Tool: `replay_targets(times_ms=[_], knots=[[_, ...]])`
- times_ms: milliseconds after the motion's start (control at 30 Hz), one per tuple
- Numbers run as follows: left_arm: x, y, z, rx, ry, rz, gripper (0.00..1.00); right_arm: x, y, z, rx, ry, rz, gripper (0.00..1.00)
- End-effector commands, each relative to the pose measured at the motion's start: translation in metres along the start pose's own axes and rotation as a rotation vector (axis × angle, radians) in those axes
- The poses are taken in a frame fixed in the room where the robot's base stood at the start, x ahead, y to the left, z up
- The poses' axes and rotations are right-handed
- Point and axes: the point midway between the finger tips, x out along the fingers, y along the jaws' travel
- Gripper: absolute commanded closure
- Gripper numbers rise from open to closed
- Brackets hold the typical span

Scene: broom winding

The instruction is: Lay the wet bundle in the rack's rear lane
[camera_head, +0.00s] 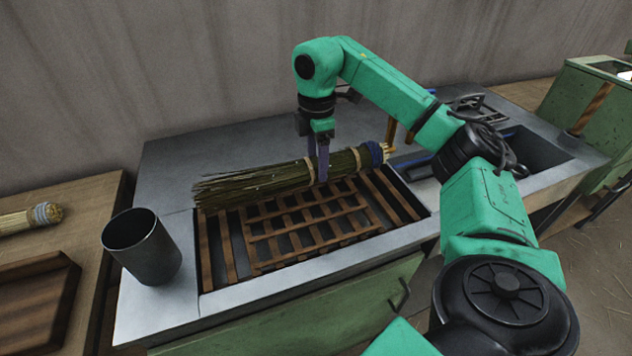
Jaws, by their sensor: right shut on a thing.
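The wet bundle (262,182) is a long, dark green sheaf of stalks with pale ties and a blue band near its right end. It lies lengthwise along the rear side of the brown slatted rack (308,234), with its loose stalk ends to the left. My right gripper (318,168) points down from above and is shut on the bundle right of its middle. The bundle hides the rear lane, and I cannot tell whether it touches the slats. My left gripper is not in view.
A dark metal cup (144,246) stands on the grey counter left of the rack. A pale bundle (30,215) and a wooden tray (38,300) sit on the left table. A wall rises behind. A sink basin (535,155) is at right.

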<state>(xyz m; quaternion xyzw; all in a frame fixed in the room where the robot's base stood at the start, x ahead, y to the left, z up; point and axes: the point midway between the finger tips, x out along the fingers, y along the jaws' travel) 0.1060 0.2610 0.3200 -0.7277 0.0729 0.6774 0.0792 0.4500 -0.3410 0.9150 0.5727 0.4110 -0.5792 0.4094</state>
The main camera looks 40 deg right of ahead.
Motion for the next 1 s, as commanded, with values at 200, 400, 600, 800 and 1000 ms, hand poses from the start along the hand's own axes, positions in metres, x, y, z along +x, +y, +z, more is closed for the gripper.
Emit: replay_targets(times_ms=[200,400,600,800,1000], knots=[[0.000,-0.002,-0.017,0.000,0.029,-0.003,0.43,0.038,0.000,0.000,0.001,-0.001,-0.002,1.00],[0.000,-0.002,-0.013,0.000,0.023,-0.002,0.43,0.047,0.000,-0.001,0.000,0.001,0.001,1.00],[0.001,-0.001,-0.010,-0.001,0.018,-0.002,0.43,0.049,0.000,-0.001,0.000,0.001,0.001,0.29],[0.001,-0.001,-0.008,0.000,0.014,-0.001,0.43,0.049,0.000,-0.001,0.000,0.001,0.001,0.06],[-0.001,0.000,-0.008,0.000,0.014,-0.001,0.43,0.046,0.000,-0.001,0.000,0.001,0.002,0.06]])
